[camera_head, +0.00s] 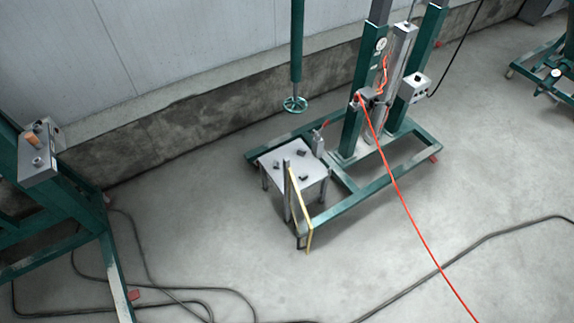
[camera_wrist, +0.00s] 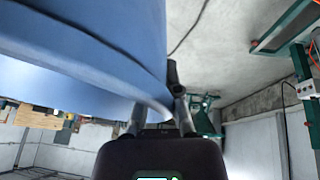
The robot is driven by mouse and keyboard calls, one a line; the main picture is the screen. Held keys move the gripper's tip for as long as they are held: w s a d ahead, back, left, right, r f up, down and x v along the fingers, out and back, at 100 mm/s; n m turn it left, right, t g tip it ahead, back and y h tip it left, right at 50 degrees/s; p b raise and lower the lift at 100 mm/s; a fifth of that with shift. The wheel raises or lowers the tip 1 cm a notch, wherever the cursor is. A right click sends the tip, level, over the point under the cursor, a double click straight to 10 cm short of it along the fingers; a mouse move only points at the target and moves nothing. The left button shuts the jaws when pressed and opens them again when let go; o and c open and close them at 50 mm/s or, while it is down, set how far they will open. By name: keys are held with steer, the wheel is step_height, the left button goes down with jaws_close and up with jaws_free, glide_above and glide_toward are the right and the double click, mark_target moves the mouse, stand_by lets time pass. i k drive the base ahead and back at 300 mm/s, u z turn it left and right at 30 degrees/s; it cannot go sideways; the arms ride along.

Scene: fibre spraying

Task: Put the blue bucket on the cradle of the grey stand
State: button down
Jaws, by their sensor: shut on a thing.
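The blue bucket (camera_wrist: 90,40) fills the upper left of the wrist view, very close to the camera. My gripper (camera_wrist: 158,112) is shut on it, with its fingers at the bucket's rim or edge. The bucket hides most of the fingertips. In the head view, the grey stand (camera_head: 270,160) is a low square table with a flat grey top. Several small dark blocks on its top (camera_head: 302,153) look like the cradle, and nothing rests on them. Neither the bucket nor my gripper shows in the head view.
A green frame (camera_head: 350,205) with upright posts surrounds the stand's right side. A yellow-edged bar (camera_head: 297,205) rises at its front. A green pipe with a handwheel (camera_head: 295,104) hangs behind. An orange hose (camera_head: 415,225) and black cables (camera_head: 430,272) cross the floor. Front floor is otherwise open.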

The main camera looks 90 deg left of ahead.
mark_target(293, 166)
steer(key=k, duration=1.7)
steer(key=u, duration=1.4)
